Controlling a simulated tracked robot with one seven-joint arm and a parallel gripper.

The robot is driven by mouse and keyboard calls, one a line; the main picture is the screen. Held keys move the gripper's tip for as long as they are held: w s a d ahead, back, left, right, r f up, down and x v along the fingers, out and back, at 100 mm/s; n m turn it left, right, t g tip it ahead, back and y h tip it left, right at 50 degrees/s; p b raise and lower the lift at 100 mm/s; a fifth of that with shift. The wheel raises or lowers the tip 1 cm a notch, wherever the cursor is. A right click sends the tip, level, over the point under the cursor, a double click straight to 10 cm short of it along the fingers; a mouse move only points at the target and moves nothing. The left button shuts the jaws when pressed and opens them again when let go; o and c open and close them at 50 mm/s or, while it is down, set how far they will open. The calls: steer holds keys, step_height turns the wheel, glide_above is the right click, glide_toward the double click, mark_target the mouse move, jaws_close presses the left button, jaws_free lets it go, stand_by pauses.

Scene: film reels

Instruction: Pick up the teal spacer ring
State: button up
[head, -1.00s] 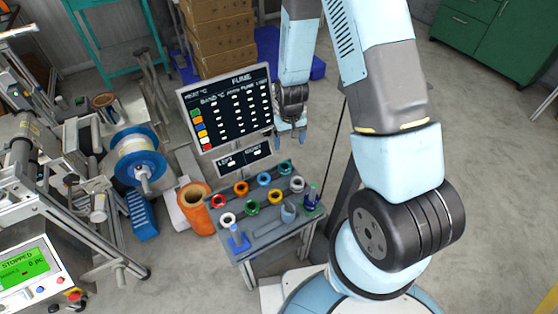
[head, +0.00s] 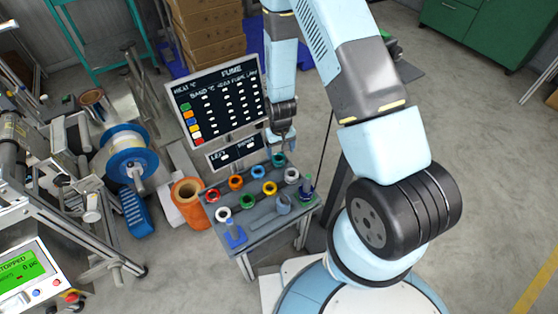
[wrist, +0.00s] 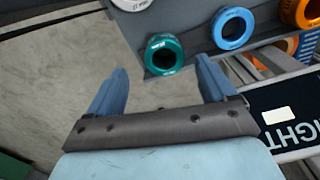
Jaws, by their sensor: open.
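The teal spacer ring (head: 278,160) lies at the back right of the small grey table, close below my gripper (head: 281,150) in the head view. In the wrist view the teal ring (wrist: 164,54) shows just beyond the fingertips, near the table's edge, between the lines of the two blue fingers. My gripper (wrist: 164,77) is open and empty, its fingers apart on either side with bare floor seen between them. The ring is not between the fingers.
A blue ring (wrist: 233,28) lies beside the teal one, then an orange ring (wrist: 302,10). A white ring (head: 291,175) lies in front of it. A dark sign board (head: 218,105) stands behind the table.

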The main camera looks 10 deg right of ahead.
mark_target(278, 156)
steer(key=shift+a+f, duration=0.15)
steer(key=shift+f, duration=1)
steer(key=shift+a+f, duration=0.15)
steer(key=shift+f, duration=1)
steer(key=shift+c, duration=0.5)
steer(key=c, duration=1.1)
steer(key=shift+r, duration=0.1)
